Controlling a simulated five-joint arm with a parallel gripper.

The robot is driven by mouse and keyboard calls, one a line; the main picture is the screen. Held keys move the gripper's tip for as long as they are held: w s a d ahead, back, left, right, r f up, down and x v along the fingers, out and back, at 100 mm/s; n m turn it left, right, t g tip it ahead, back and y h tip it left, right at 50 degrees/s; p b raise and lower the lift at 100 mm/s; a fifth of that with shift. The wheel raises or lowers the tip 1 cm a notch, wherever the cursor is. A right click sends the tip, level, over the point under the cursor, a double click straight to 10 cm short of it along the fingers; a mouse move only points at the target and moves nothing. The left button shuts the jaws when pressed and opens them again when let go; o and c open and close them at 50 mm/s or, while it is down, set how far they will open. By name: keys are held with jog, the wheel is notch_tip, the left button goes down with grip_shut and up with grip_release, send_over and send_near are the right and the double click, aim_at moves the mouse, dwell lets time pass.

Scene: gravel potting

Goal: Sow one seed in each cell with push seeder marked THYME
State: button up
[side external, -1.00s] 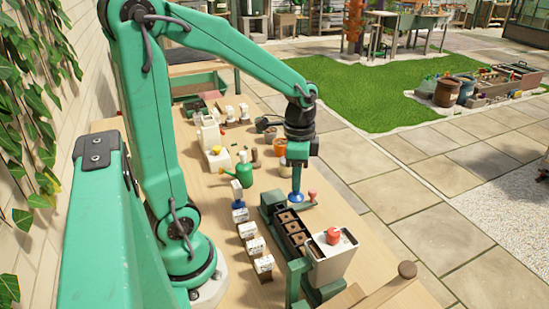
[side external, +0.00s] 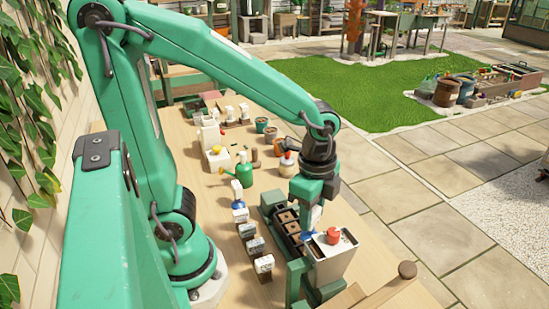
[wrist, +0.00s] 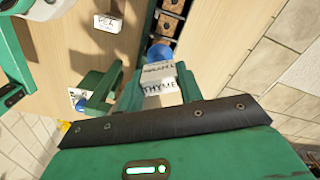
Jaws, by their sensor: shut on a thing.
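My gripper (side external: 312,206) is shut on the push seeder, whose white label reads THYME in the wrist view (wrist: 158,86). The seeder's blue end (side external: 310,235) points down, over the near part of the dark cell tray (side external: 270,213) beside the pale hopper. I cannot tell whether that end touches a cell. The wrist view shows the blue end (wrist: 160,52) in line with the row of brown-filled cells (wrist: 168,25). Part of the tray is hidden behind the gripper and seeder.
A pale hopper with a red top (side external: 346,258) stands at the tray's near end. White-labelled items (side external: 255,246) line the tray's left. A green watering can (side external: 242,175) and pots (side external: 279,147) stand beyond. Bare wood lies left of the labelled row.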

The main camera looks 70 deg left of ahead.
jog(key=shift+f, duration=1.35)
jog(key=shift+f, duration=0.7)
dwell(1.4)
jog(key=shift+r, duration=0.1)
jog(key=shift+r, duration=1.45)
jog(key=shift+a, duration=0.1)
jog(key=a, duration=0.2)
jog(key=a+r, duration=0.1)
jog(key=shift+a, duration=0.35)
jog(key=shift+f, duration=0.2)
